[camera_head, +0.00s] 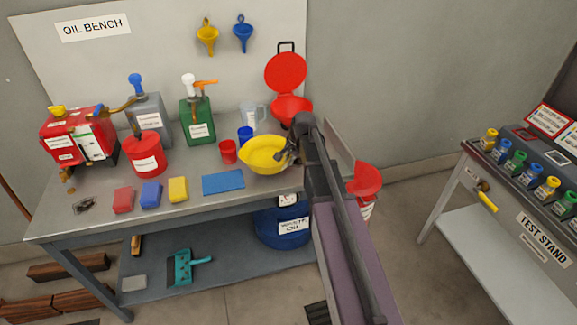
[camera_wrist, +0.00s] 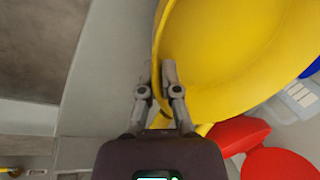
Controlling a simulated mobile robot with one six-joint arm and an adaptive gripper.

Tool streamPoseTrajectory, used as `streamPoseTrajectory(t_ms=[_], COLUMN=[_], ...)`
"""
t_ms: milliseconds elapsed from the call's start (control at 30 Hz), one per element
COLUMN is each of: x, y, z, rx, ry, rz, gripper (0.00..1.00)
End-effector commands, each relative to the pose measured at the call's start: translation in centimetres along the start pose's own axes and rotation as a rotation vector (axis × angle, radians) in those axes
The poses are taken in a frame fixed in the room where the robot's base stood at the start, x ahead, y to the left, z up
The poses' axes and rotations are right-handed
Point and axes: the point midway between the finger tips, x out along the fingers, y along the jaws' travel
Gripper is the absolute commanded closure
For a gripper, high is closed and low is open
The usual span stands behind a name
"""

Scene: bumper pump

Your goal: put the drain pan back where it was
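The drain pan appears to be the yellow round pan (camera_head: 264,154) with a spout-like lip at the right part of the oil bench (camera_head: 215,198). In the wrist view the yellow pan (camera_wrist: 235,50) fills the upper right. My gripper (camera_head: 287,156) is at the pan's right side. In the wrist view my gripper's fingertips (camera_wrist: 158,68) stand on either side of the pan's rim, one inside and one outside, closed close together on it. I cannot tell whether the pan touches the bench top, since its underside is hidden.
A blue cup (camera_head: 245,134), a red cup (camera_head: 228,151) and a clear jug (camera_head: 253,116) stand behind the pan. A blue cloth (camera_head: 223,182) lies left of it. A red lidded funnel (camera_head: 291,106) is behind. A waste oil drum (camera_head: 283,229) stands below. The test stand (camera_head: 540,237) is at right.

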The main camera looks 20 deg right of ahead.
Motion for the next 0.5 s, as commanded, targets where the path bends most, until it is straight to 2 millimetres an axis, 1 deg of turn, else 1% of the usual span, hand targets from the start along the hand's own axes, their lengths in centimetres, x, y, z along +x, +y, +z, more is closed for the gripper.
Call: streamPoseTrajectory(t_ms=[100, 200, 500], x=[0.2, 0.5, 3.1], y=[-0.3, -0.9, 0.1], z=[-0.4, -1.2, -1.0], rx=[0.0, 0.0, -0.001], ry=[0.0, 0.0, 0.0], rz=[-0.001, -0.001, 0.0], gripper=[1.0, 1.0, 1.0])
